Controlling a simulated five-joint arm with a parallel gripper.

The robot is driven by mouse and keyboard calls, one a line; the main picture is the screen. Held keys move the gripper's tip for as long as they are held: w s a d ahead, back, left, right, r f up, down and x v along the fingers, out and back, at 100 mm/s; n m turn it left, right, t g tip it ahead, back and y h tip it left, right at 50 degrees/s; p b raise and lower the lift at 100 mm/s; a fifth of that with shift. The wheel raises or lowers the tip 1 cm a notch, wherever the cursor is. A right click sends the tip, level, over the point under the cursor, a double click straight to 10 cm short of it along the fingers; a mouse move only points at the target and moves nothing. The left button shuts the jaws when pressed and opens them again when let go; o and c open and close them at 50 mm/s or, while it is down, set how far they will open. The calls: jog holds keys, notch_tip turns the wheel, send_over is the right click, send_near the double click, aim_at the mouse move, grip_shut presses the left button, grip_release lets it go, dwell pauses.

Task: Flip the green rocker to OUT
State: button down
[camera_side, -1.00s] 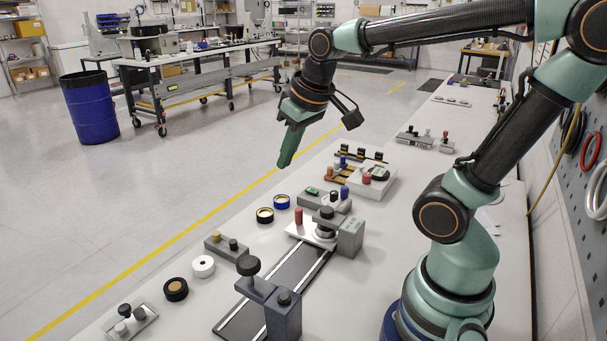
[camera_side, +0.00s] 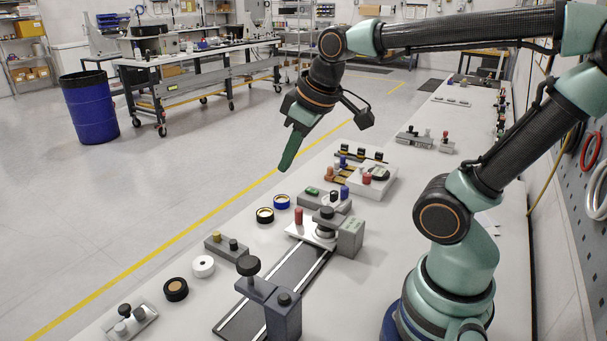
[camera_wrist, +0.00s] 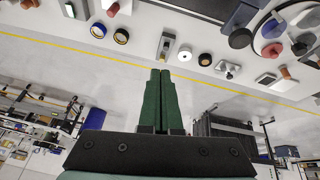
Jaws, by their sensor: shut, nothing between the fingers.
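The green rocker (camera_side: 312,191) sits on a small grey block (camera_side: 309,200) on the bench in the side view, close to a blue and a red knob. I cannot tell from this view which way it is tipped. In the wrist view a grey block shows at the top left edge, but I cannot make out the rocker clearly. My gripper (camera_side: 284,168) has green fingers pointing down and left, shut and empty, in the air above and behind the rocker, apart from it. The shut fingertips also show in the wrist view (camera_wrist: 160,72).
A blue ring (camera_side: 281,202) and a black ring (camera_side: 265,215) lie left of the block. A red post (camera_side: 299,217) stands on a white plate in front. A white box with a dark dial (camera_side: 378,174) is at the right. The bench's left edge is near a yellow floor line.

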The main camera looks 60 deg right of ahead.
jog(key=w+d+r+n+g, duration=0.1)
jog(key=w+d+n, duration=0.3)
jog(key=w+d, duration=0.2)
jog(key=n+g, duration=0.4)
jog(key=n, duration=0.8)
send_over(309, 189)
notch_tip(309, 189, down, 9)
jog(key=shift+s, duration=0.1)
jog(key=shift+f, duration=0.1)
notch_tip(309, 189, down, 14)
jog(key=shift+a, duration=0.1)
jog(key=shift+f, duration=0.25)
